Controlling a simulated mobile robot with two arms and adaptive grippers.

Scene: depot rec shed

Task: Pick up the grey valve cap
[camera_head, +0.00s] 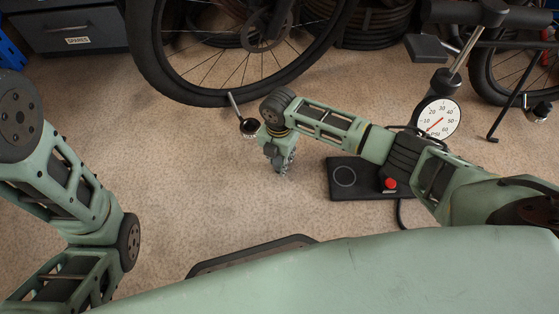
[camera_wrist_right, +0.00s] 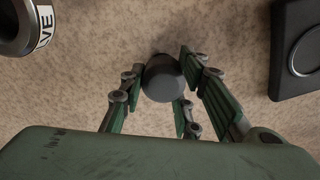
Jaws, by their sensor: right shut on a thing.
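The grey valve cap (camera_wrist_right: 163,78) is a small dark grey cylinder, seen from above in the right wrist view. It sits between the fingers of my right gripper (camera_head: 281,168), which is shut on it. The gripper points down close to the floor in the head view, and there the cap is hidden behind it. Whether the cap touches the floor is unclear. My left arm shows at the left of the head view, but its gripper is out of sight.
A dark round holder with a rod (camera_head: 248,127) and a white label stands just beyond my right gripper. A black pad (camera_head: 347,190) with a red button lies to its right. A bicycle wheel (camera_head: 180,97) and a pump gauge (camera_head: 438,118) stand behind. Floor to the left is clear.

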